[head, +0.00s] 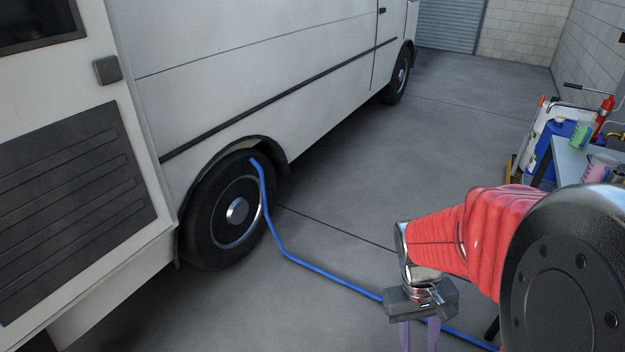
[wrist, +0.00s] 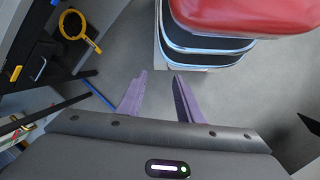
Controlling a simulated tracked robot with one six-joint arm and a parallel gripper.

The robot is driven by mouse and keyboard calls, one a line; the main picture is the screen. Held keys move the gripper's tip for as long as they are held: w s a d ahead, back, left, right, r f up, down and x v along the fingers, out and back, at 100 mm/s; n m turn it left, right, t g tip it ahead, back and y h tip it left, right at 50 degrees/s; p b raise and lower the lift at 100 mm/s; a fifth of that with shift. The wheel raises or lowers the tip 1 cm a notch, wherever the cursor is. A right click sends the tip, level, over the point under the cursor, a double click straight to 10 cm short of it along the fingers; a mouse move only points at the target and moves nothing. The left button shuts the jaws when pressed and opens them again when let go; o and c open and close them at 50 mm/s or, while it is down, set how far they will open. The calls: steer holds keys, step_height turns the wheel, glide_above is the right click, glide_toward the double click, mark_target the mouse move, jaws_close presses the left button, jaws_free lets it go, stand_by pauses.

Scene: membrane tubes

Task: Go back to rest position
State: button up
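My gripper (head: 419,338) hangs at the lower right of the head view, below my red arm, with its purple fingers cut off by the bottom edge. A blue hose (head: 325,273) starts at the van's front wheel (head: 232,212) and runs over the floor to the right, passing behind my gripper. A short blue line, likely the hose, shows in the wrist view (wrist: 98,95).
A white van (head: 270,65) fills the left of the head view. At the right stands a table (head: 570,158) with cups and a red tool, near a blue container (head: 562,135). The floor between is mostly clear. A yellow ring (wrist: 75,25) shows in the wrist view.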

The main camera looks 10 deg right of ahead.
steer(key=w+a+r+t, duration=0.1)
steer(key=a+r+t, duration=0.3)
steer(key=r, duration=0.5)
steer(key=w+a+r+n+t+y, duration=0.1)
steer(key=a+r+t, duration=0.3)
steer(key=a+r, duration=0.4)
steer(key=shift+w+a+r, duration=0.25)
steer(key=shift+a+r, duration=0.1)
steer(key=shift+a, duration=0.05)
